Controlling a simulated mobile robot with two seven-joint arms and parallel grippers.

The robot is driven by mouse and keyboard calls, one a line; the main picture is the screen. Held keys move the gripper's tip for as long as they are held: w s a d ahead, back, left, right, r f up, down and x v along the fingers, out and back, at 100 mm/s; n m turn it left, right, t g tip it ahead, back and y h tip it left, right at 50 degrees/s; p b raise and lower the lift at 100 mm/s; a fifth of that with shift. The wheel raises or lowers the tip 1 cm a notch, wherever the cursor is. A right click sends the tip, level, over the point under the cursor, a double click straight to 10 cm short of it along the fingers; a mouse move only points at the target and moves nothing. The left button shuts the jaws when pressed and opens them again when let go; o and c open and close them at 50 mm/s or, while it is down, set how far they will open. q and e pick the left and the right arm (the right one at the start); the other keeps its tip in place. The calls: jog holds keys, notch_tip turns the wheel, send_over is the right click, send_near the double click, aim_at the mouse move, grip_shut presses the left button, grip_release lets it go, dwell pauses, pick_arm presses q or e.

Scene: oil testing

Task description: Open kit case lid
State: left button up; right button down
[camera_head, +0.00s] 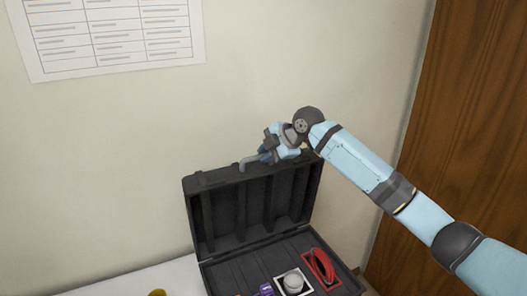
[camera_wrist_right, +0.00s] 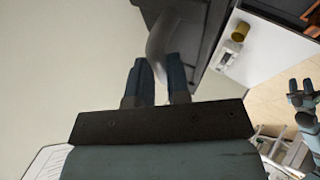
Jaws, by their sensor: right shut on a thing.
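The black kit case stands with its lid (camera_head: 221,212) raised, roughly upright against the wall side, its ribbed inside facing me. The case's base (camera_head: 238,272) lies open below it. My right gripper (camera_head: 262,157) is at the lid's top edge, shut on the grey curved handle (camera_head: 248,163). In the right wrist view the handle (camera_wrist_right: 163,38) runs between the two fingers (camera_wrist_right: 159,75), and the dark case shows beyond. My left gripper (camera_wrist_right: 301,92) shows small at the right of that view, with its fingers apart and empty.
The case holds a red item (camera_head: 319,266), a pale round item (camera_head: 293,282) and a purple item (camera_head: 265,290). A yellow container (camera_wrist_right: 241,31) stands on the white table (camera_head: 130,284). The wall is close behind the lid; a wooden panel (camera_head: 455,130) is at the right.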

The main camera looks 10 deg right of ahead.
jog(key=shift+s+d, duration=0.1)
jog(key=shift+s, duration=0.05)
jog(key=shift+w, duration=0.2)
jog(key=c, duration=1.1)
grip_release()
jog(key=b+v, duration=0.1)
jog(key=v, duration=1.2)
jog(key=shift+s+r, duration=0.25)
jog(key=shift+s, duration=0.05)
jog(key=shift+d, duration=0.15)
